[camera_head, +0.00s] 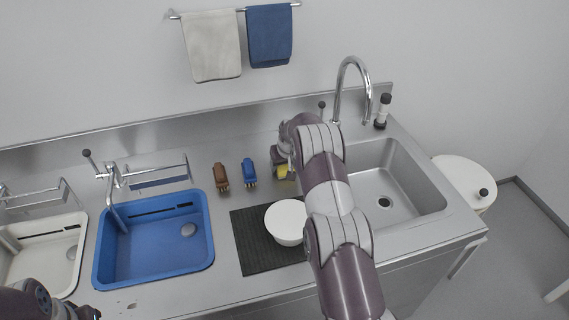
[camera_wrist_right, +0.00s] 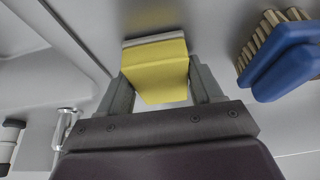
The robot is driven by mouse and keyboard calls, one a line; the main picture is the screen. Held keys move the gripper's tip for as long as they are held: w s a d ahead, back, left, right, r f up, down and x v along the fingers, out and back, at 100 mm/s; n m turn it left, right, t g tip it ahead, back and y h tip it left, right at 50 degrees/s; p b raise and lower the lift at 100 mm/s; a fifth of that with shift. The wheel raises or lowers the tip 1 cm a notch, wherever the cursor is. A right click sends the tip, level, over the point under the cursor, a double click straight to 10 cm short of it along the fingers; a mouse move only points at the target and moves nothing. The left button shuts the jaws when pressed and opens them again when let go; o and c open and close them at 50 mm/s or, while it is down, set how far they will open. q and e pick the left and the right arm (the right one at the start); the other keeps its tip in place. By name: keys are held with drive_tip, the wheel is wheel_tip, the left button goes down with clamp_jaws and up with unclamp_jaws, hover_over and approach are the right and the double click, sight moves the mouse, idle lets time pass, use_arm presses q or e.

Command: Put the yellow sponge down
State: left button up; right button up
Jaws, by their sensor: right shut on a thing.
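The yellow sponge (camera_head: 284,173) is at the back of the counter, left of the steel sink, partly hidden by my right gripper (camera_head: 281,160). In the right wrist view the sponge (camera_wrist_right: 158,75), yellow with a grey layer along its far edge, sits between the two fingers of my right gripper (camera_wrist_right: 164,84), which is shut on it. I cannot tell whether the sponge touches the counter or hangs just above it. Only part of my left arm shows at the bottom left of the head view; its gripper is not seen.
A blue brush (camera_head: 249,172) and a brown brush (camera_head: 221,177) lie left of the sponge. A white bowl (camera_head: 286,222) stands on a dark mat (camera_head: 252,252) in front. A blue basin (camera_head: 153,252) is at left, the steel sink (camera_head: 402,195) at right, with a tall faucet (camera_head: 340,85) behind.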

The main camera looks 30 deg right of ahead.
drive_tip(key=o, duration=1)
drive_tip(key=shift+f, duration=0.1)
drive_tip(key=shift+s+r, duration=0.1)
drive_tip(key=shift+r, duration=0.3)
drive_tip(key=b+v, duration=0.1)
drive_tip(key=v, duration=1.1)
drive_tip(key=s+a+r+n+g+y, duration=0.1)
drive_tip(key=s+a+n, duration=0.1)
drive_tip(key=s+a, duration=1.25)
drive_tip(key=s, duration=0.4)
drive_tip(key=s+a+g, duration=0.1)
drive_tip(key=s+a, duration=0.2)
drive_tip(key=s, duration=0.2)
drive_tip(key=s+a+n+g, duration=0.1)
drive_tip(key=s+a, duration=0.2)
drive_tip(key=s, duration=0.3)
drive_tip(key=shift+s+f, duration=0.3)
drive_tip(key=shift+s, duration=0.05)
